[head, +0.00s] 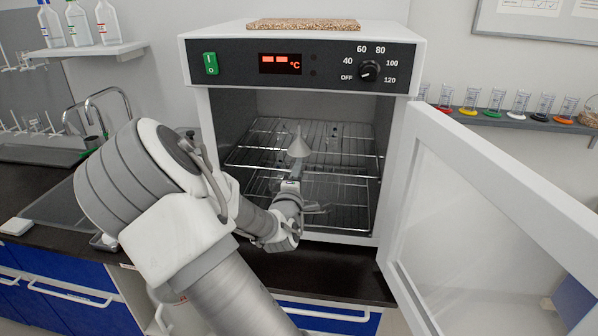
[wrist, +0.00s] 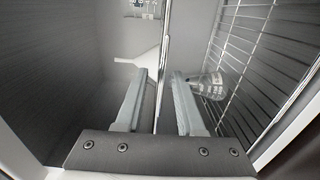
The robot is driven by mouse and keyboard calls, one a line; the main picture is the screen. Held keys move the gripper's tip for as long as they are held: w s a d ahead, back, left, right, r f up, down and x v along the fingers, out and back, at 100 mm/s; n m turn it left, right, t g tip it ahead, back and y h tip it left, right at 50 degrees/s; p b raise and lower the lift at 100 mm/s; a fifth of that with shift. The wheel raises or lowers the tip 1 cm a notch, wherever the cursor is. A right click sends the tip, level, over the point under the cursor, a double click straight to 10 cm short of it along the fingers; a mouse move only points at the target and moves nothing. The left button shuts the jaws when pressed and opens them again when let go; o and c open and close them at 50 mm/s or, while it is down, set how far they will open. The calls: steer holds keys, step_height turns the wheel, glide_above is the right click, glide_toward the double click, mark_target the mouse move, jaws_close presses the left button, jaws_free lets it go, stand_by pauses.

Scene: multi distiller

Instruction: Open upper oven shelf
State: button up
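The white oven (head: 304,28) stands with its door (head: 402,205) swung wide open to the right. Inside are two wire shelves: the upper oven shelf (head: 250,152) and the lower shelf (head: 350,215). My gripper (head: 292,184) is inside the oven opening at the front of the upper shelf. In the wrist view my gripper (wrist: 160,76) is open, with the shelf's bar (wrist: 164,45) running between its fingers, apart from both.
A clear glass vessel (wrist: 209,86) shows by the lower shelf's wires in the wrist view. The oven's side walls are close to my arm. A sink tap (head: 105,95) and bottles (head: 78,22) are at left. A rack of small cylinders (head: 520,103) hangs behind the door.

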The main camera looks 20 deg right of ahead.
steer(key=shift+w+d, duration=0.25)
steer(key=shift+w, duration=0.1)
jaws_close()
stand_by(1.3)
